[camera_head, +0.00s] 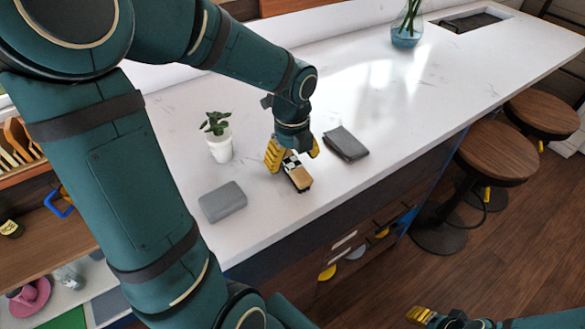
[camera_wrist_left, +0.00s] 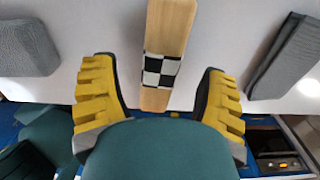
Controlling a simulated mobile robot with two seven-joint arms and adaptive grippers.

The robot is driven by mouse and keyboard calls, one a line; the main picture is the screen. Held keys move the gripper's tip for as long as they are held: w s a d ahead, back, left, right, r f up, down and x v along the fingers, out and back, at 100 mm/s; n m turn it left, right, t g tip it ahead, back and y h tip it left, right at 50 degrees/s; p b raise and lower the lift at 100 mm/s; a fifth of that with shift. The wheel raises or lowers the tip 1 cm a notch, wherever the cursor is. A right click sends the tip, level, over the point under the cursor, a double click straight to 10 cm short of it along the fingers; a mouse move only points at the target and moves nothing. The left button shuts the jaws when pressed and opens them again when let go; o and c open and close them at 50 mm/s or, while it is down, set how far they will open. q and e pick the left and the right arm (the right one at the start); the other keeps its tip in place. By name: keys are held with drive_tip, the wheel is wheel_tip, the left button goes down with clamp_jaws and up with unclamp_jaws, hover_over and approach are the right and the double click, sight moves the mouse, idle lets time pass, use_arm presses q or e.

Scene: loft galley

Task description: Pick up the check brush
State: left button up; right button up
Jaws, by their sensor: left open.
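The check brush (camera_head: 300,178) is a pale wooden bar with a black-and-white checkered band, lying on the white counter near its front edge. In the left wrist view the brush (camera_wrist_left: 166,40) runs up and down the picture's middle. My left gripper (camera_head: 292,153) is over the brush, pointing down, with its yellow fingers apart. In the wrist view my left gripper (camera_wrist_left: 160,92) has one finger on either side of the brush, with a gap on both sides. The palm housing hides the picture's lower middle. My right gripper (camera_head: 420,315) shows only partly at the bottom, low beside the counter.
A grey block (camera_head: 222,202) lies left of the brush and a folded dark grey cloth (camera_head: 345,144) right of it. A white potted plant (camera_head: 219,145) stands behind left. A glass vase (camera_head: 406,35) stands farther back. Stools (camera_head: 497,152) line the counter's right side.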

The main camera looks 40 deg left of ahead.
sight(293, 162)
use_arm(q)
drive_tip(key=shift+f+b, duration=0.3)
drive_tip(key=shift+f, duration=1.3)
clamp_jaws()
drive_tip(key=shift+r, duration=0.1)
wheel_tip(293, 162, up, 10)
drive_tip(key=shift+p, duration=1.15)
